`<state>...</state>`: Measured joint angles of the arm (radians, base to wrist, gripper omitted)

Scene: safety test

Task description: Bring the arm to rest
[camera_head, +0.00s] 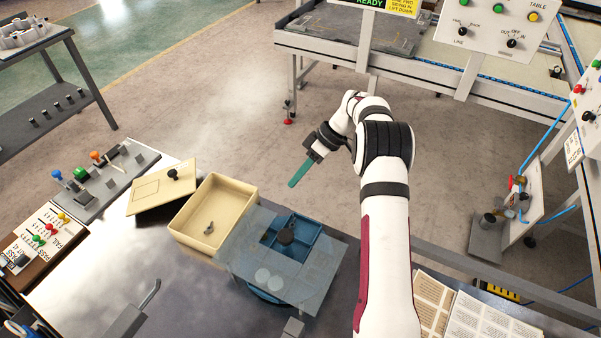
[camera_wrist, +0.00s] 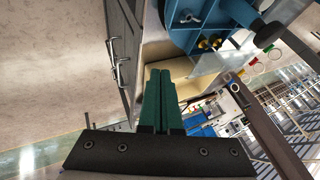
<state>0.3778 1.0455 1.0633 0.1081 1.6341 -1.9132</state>
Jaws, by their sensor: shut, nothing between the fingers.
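My gripper (camera_head: 300,172) is shut with nothing in it. In the head view its green fingers point down and to the left, in the air beyond the far edge of the workbench. In the wrist view the green fingers of my gripper (camera_wrist: 160,75) lie side by side in the middle. My white arm reaches up from the lower right of the head view and bends at the black elbow.
A cream bin (camera_head: 190,222) holds a small grey part (camera_head: 209,228). Right of it stands a blue divided tray (camera_head: 305,246) with a clear bluish plate (camera_head: 250,245). A cream lid (camera_head: 148,197) lies left. Open books (camera_head: 485,318) lie lower right. Beyond is a conveyor table (camera_head: 330,45).

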